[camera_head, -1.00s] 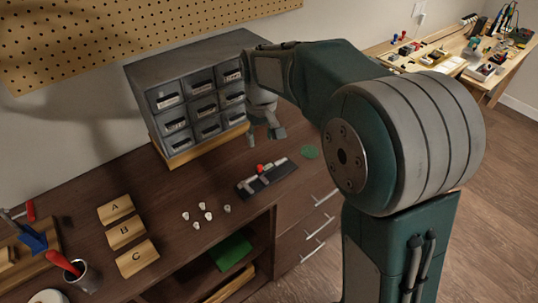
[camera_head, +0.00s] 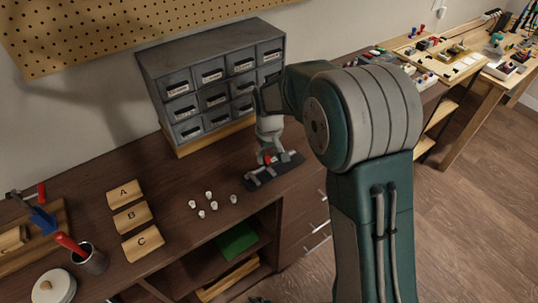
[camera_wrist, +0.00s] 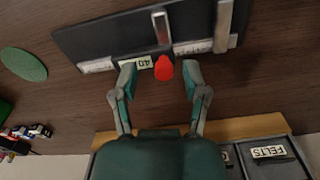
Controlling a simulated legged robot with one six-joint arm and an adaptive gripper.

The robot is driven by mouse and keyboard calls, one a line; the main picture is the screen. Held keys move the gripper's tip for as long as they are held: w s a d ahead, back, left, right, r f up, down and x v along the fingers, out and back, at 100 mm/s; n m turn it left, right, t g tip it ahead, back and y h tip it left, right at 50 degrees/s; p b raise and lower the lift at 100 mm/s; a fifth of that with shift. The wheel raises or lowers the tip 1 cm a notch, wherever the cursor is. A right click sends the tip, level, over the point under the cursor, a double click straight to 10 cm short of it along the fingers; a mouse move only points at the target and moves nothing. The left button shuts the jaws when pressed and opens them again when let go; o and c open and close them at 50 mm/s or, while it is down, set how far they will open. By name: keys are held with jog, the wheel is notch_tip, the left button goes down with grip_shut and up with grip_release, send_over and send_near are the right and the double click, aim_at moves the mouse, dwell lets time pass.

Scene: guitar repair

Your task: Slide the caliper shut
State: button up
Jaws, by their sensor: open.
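The caliper (camera_head: 287,167) lies on the brown bench in front of the drawer cabinet. In the wrist view it is a dark board (camera_wrist: 100,40) with pale scale strips, a "40" label, two metal bars (camera_wrist: 223,25) standing apart and a red knob (camera_wrist: 164,68). My gripper (camera_wrist: 160,82) is open, with one fingertip on each side of the red knob and gaps between. I cannot tell whether either finger touches the board. In the head view my gripper (camera_head: 266,156) reaches down over the caliper and hides part of it.
A grey drawer cabinet (camera_head: 205,90) stands close behind my gripper. Several small white pieces (camera_head: 210,200), lettered wooden cards (camera_head: 130,217) and a cup with a red-handled tool (camera_head: 92,260) are to the left. A green disc (camera_wrist: 24,64) lies beside the caliper.

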jog(key=shift+a+f, duration=0.1)
jog(key=shift+a, duration=0.3)
jog(key=c, duration=0.5)
jog(key=shift+d, duration=0.1)
grip_shut()
jog(key=shift+d, duration=0.1)
jog(key=s+a, duration=0.1)
jog(key=a, duration=0.1)
jog(key=s+a, duration=0.1)
jog(key=shift+s+a, duration=0.3)
jog(key=shift+a, duration=0.1)
jog(key=shift+o, duration=1)
grip_release()
jog(key=shift+d, duration=0.1)
jog(key=o, duration=0.3)
jog(key=shift+s, duration=0.1)
jog(key=shift+a, duration=0.2)
